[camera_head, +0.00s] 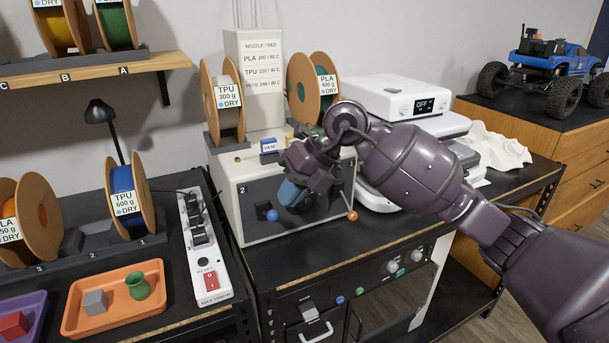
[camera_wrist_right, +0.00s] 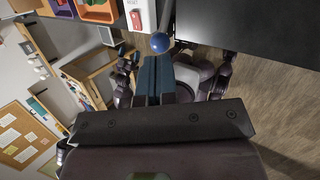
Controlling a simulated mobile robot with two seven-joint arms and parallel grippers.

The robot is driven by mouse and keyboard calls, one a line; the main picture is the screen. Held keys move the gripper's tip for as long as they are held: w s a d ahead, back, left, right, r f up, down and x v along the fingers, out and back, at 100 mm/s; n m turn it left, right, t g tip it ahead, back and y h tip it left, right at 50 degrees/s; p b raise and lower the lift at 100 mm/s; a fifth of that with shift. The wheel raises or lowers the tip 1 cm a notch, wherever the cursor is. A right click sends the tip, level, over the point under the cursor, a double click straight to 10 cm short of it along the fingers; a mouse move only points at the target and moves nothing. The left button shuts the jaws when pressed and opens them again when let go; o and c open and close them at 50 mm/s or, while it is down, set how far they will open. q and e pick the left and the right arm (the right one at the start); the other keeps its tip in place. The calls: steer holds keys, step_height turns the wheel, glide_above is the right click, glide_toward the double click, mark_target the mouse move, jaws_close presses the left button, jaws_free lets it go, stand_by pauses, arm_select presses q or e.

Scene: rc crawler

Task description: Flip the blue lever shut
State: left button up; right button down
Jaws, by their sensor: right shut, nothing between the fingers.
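The blue lever's round knob (camera_head: 272,215) shows at the front of the white box marked 2 (camera_head: 240,213). Its stem is hard to make out in the head view. In the right wrist view the blue knob (camera_wrist_right: 160,42) is just beyond my fingertips, with a grey rod beside it. My right gripper (camera_head: 288,194) is shut and empty, its blue fingers in front of the box and just right of the knob. The fingers also show in the wrist view (camera_wrist_right: 154,62), side by side. I cannot tell whether they touch the knob. My left gripper is not in view.
An orange knob (camera_head: 352,215) is at the box's right front corner. A white power strip (camera_head: 209,265) lies left of the box. An orange tray (camera_head: 75,315) holds a grey cube and a green pot. Filament spools (camera_head: 222,100) stand on top of the box.

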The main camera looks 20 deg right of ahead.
mark_target(269, 214)
steer(key=shift+x, duration=1.15)
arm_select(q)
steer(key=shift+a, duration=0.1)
arm_select(e)
steer(key=shift+f, duration=0.1)
